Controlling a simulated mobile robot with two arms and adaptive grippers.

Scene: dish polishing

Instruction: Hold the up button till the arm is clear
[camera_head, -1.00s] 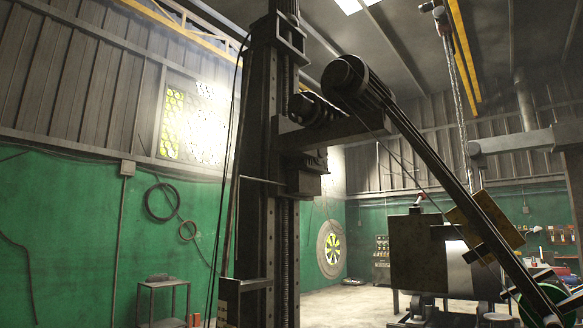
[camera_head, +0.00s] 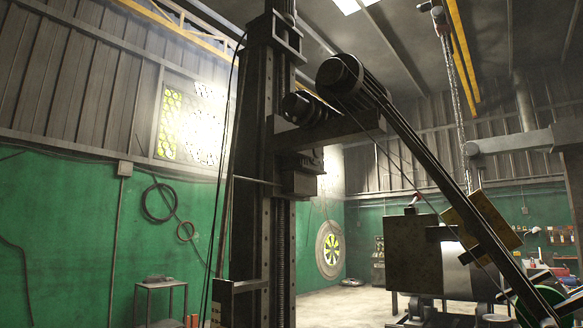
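A tall dark steel column (camera_head: 257,170) stands left of centre. A horizontal arm (camera_head: 325,130) reaches right from it, with a motor (camera_head: 303,108) and a large ribbed pulley (camera_head: 340,74) on it. A long dark belt (camera_head: 430,165) slants from the pulley down to a green wheel (camera_head: 541,302) at the lower right. A carriage block (camera_head: 301,181) sits on the column just under the arm. I cannot make out any up button. Neither of my grippers is in view.
A worn metal box-shaped machine (camera_head: 412,253) stands right of the column, with a yellowish plate (camera_head: 485,217) by the belt. A chain (camera_head: 453,80) hangs above. A small side table (camera_head: 161,287) is at lower left. Bare floor (camera_head: 345,305) shows between column and machine.

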